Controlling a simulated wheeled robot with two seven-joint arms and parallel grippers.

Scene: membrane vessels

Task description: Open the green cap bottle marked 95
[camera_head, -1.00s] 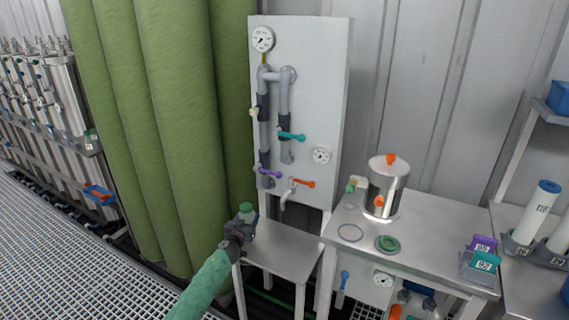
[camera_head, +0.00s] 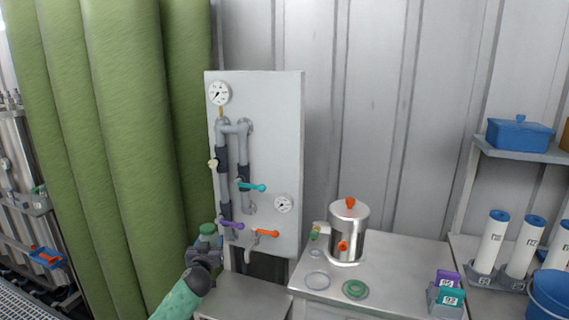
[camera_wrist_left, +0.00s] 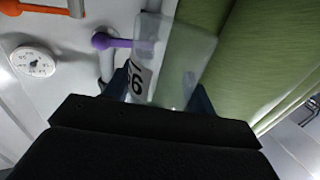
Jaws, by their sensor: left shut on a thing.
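My left gripper (camera_head: 204,254) is shut on a clear bottle with a green cap (camera_head: 207,229). It holds the bottle roughly upright at the lower left of the white panel, with the cap on. In the left wrist view the translucent bottle (camera_wrist_left: 188,58) is between the dark fingers, and a white label (camera_wrist_left: 139,82) with black digits shows rotated. I cannot read the number surely. The cap is not visible there. My right gripper is not in view.
The white panel (camera_head: 265,110) carries gauges, pipes and coloured valve handles. Green columns (camera_head: 130,130) stand at the left.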

